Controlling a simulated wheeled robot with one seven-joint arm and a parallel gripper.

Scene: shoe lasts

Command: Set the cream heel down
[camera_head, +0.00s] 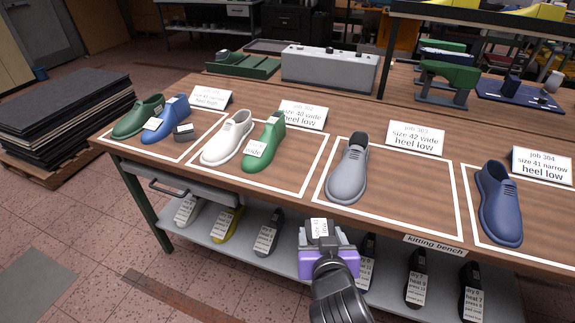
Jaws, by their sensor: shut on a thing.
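My gripper (326,240), with purple parts, is at the lower middle, in front of the bench edge. It is shut on a small pale piece with a white label ending in "low", which I take as the cream heel (320,228). Most of this piece is hidden by the gripper. The wooden kitting bench (262,195) has white-outlined job areas. The job 303 card (415,138) reads size 42 wide, heel low. A grey shoe (347,172) with a dark top stands in that area.
Green (138,118), blue (166,123), white (227,140), second green (266,145) and navy (499,205) shoes stand on the bench. Labelled pieces stand on the lower shelf (222,246). A grey box (328,70) is behind. Bare wood lies right of the grey shoe.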

